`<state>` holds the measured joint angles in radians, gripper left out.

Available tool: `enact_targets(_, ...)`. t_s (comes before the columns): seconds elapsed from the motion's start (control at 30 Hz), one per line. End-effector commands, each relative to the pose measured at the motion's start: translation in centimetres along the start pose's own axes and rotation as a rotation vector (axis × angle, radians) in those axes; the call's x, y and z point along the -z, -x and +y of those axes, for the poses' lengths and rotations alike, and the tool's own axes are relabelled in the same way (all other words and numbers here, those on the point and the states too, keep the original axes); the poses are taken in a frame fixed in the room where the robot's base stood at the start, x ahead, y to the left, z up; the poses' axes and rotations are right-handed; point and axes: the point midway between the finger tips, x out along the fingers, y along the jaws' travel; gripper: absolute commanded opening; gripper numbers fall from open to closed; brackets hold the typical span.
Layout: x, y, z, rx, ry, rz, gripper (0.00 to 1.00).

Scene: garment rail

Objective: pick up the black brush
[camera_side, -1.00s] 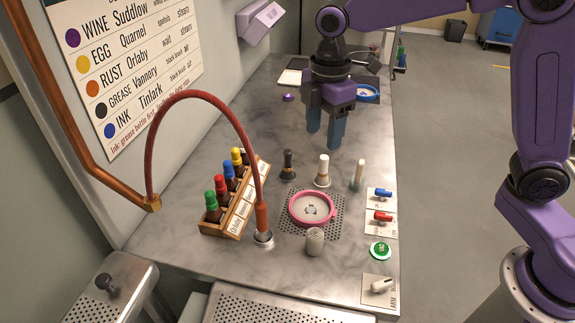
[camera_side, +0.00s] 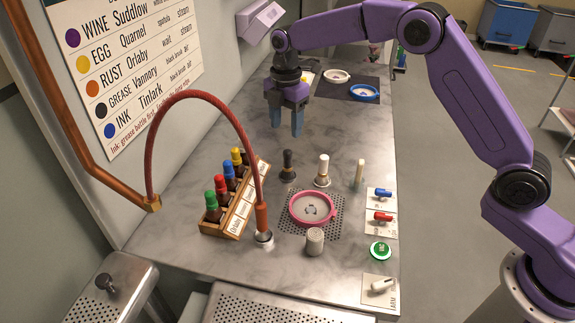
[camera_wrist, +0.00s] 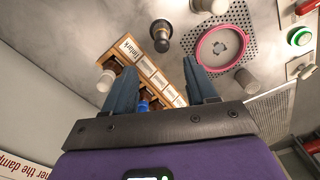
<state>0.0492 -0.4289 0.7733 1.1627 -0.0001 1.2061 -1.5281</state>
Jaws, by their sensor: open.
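The black brush (camera_side: 288,166) stands upright on the marble counter, to the left of a white brush (camera_side: 322,171) and behind the pink-rimmed dish (camera_side: 312,209). In the wrist view the black brush (camera_wrist: 161,36) shows beyond the fingertips, close to the bottle rack. My gripper (camera_side: 286,128) is above the counter, behind and above the black brush, with its blue fingers pointing down. In the wrist view my gripper (camera_wrist: 148,72) is open, with a wide gap between the fingers and nothing held. It does not touch the brush.
A wooden rack (camera_side: 236,212) of colour-capped bottles stands at left, with a red hose (camera_side: 205,98) arching over it. A spatula (camera_side: 359,174) stands right of the brushes. A beige thimble-like pot (camera_side: 315,241) is in front. Switches (camera_side: 382,217) line the right edge.

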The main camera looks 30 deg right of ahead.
Motion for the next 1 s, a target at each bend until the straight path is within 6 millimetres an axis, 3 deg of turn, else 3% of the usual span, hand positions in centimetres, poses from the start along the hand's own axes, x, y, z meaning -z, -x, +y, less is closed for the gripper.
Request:
enact_targets(0.3, 0.0, -5.6, -0.1, 0.003, 0.0, 0.0, 0.57)
enact_targets(0.57, 0.0, -7.3, -0.1, 0.001, -0.001, 0.0, 0.57)
enact_targets(0.83, -0.1, -10.9, -0.4, 0.002, -0.001, 0.0, 0.57)
enact_targets(1.0, -0.2, -12.0, -0.3, 0.0, -0.002, 0.0, 0.57)
